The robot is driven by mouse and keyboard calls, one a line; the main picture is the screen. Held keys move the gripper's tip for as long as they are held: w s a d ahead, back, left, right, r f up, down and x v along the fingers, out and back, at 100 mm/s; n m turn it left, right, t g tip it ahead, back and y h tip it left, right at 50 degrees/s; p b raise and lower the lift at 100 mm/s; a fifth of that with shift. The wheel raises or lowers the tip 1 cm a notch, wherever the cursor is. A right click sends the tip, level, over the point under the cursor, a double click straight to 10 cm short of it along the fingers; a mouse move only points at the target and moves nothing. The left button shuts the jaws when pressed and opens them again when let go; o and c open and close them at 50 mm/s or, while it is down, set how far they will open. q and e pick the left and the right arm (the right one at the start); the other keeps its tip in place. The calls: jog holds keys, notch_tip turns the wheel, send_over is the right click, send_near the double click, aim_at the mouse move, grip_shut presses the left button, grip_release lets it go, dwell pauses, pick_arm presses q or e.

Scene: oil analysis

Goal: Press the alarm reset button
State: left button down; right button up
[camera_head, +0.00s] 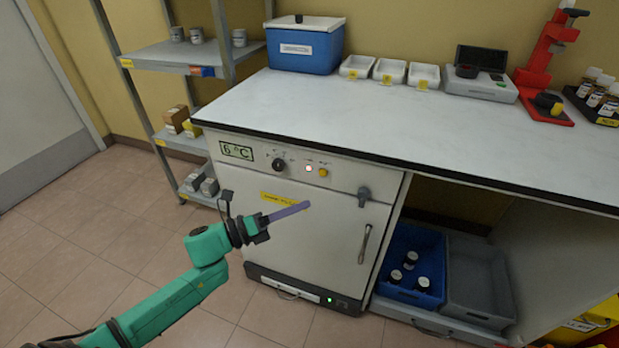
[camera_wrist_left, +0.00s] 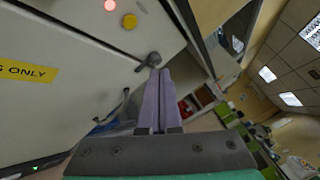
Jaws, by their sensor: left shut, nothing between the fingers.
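A white cabinet (camera_head: 310,230) under the counter carries a front panel with a "6 °C" display (camera_head: 237,151), a black knob (camera_head: 279,164), a lit red lamp (camera_head: 309,168) and a round yellow button (camera_head: 323,172), likely the alarm reset. The yellow button (camera_wrist_left: 129,21) and red lamp (camera_wrist_left: 110,5) also show in the left wrist view, at the top. My left gripper (camera_head: 304,206) is shut and empty, its purple fingers pointing right in front of the cabinet door. In the head view its tips appear below the button, apart from it. My right gripper is not in view.
A dark latch (camera_head: 364,194) and a door handle (camera_head: 364,244) stick out from the cabinet's right side. The countertop (camera_head: 400,125) overhangs the panel. Right of the cabinet stand a blue crate (camera_head: 405,285) with bottles and a grey crate (camera_head: 478,283). The floor in front is clear.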

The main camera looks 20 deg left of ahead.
aim_at(323, 173)
pick_arm(q)
jog(key=shift+s+d+r+m+h, duration=0.3)
jog(key=shift+s+r+m, duration=0.1)
jog(key=shift+r+m, duration=0.15)
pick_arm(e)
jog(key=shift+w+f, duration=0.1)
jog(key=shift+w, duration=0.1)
pick_arm(q)
jog(key=w+b, duration=0.2)
jog(key=w, duration=0.2)
jog(key=w+b, duration=0.2)
jog(key=w, duration=0.3)
jog(key=shift+d+f, duration=0.1)
jog(key=shift+d, duration=0.1)
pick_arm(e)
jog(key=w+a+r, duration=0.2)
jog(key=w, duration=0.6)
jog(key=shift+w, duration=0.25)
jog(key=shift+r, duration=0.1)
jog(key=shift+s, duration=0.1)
